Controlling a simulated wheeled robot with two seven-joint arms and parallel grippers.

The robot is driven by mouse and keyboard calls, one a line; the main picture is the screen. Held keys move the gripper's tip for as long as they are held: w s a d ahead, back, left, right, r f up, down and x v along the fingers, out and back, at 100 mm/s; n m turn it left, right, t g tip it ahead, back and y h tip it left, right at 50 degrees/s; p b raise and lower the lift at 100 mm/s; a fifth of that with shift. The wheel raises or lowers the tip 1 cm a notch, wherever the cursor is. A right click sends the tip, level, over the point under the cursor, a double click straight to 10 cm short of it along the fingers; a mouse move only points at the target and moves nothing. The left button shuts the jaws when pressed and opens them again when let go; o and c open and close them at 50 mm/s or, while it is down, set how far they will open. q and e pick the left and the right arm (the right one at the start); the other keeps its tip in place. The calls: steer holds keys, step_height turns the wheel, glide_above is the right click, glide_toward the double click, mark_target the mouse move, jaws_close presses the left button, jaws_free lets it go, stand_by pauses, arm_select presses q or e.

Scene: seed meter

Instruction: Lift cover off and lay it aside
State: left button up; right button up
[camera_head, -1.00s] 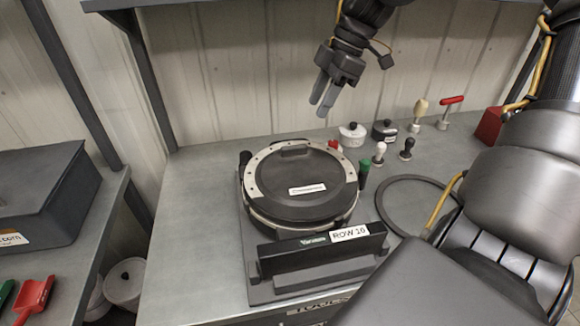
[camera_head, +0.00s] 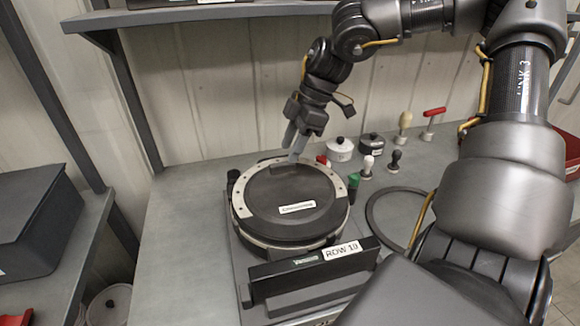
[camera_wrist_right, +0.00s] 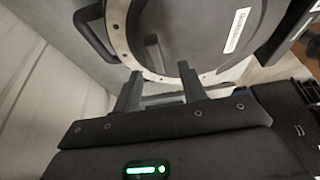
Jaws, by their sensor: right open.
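The black round cover (camera_head: 292,208) lies on the seed meter, inside a pale metal ring (camera_head: 240,203) with holes. It has a white label and a raised grip at its back edge, and it also shows in the right wrist view (camera_wrist_right: 205,40). My right gripper (camera_head: 295,150) hangs just above the back edge of the cover, fingers pointing down. In the right wrist view its two fingers (camera_wrist_right: 158,88) are apart with nothing between them, short of the ring and the cover's grip. My left gripper is not in view.
White (camera_head: 340,150) and dark (camera_head: 371,146) lidded pots and several knobbed tools stand behind right. A black ring (camera_head: 375,215) lies at right. The bench at left (camera_head: 185,220) is clear.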

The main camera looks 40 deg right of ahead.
mark_target(282, 163)
steer(key=x, duration=0.4)
steer(key=shift+w+d+f+p, duration=0.1)
steer(key=shift+w+f+p, duration=0.05)
steer(key=shift+w+p, duration=0.15)
steer(key=shift+s, duration=0.1)
jaws_close()
